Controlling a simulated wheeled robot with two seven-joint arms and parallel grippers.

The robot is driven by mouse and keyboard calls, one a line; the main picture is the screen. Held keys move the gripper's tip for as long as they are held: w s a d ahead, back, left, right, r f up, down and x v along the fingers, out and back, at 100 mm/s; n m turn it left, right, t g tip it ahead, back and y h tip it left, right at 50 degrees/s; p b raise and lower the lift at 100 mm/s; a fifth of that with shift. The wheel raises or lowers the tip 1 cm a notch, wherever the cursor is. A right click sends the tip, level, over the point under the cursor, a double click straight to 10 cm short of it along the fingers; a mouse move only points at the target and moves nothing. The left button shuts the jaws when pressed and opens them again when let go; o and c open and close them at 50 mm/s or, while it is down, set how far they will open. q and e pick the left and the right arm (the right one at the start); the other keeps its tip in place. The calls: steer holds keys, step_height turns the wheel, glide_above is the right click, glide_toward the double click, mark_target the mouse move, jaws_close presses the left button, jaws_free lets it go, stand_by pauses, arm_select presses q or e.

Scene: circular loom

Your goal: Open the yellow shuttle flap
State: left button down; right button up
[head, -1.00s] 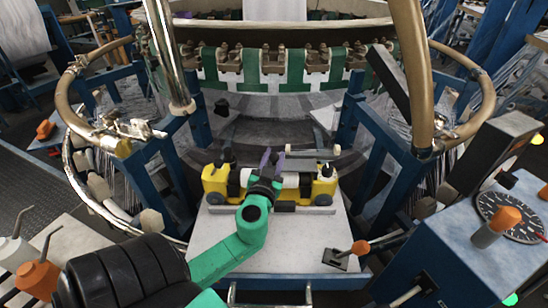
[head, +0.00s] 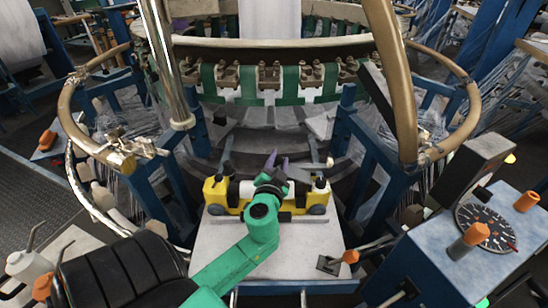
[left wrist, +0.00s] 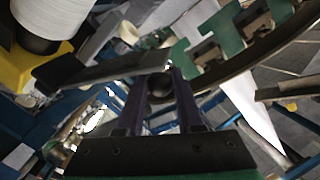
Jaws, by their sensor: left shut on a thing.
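The yellow shuttle (head: 211,194) sits on a pale plate at the middle of the head view, with a white spool in it and dark knobs on top. My left gripper (head: 278,160), on a green arm, reaches over the shuttle's middle and hides part of it. In the left wrist view, the yellow body (left wrist: 18,72) and white spool (left wrist: 38,15) are at upper left. A dark grey bar, apparently the flap (left wrist: 100,68), runs from beside them to the fingertips of the left gripper (left wrist: 160,72), which is shut on its end. My right gripper is out of view.
The pale plate (head: 225,250) has bare room in front of the shuttle. An orange-knobbed lever (head: 350,256) stands at its right front corner. A control box with a dial (head: 487,228) is at right. Blue frame posts and brass rings flank the shuttle.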

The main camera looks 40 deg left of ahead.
arm_select(q)
steer(key=shift+w+d+r+m+p, duration=0.2)
steer(key=shift+r+m+p, duration=0.1)
steer(key=shift+r, duration=0.1)
steer(key=shift+w+d+r+m+p, duration=0.1)
steer(key=shift+d+r+m+p, duration=0.1)
steer(key=shift+r+p, duration=0.15)
steer(key=shift+w+d+r+m+p, duration=0.15)
steer(key=shift+w+d+m+p, duration=0.1)
steer(key=shift+m+p, duration=0.25)
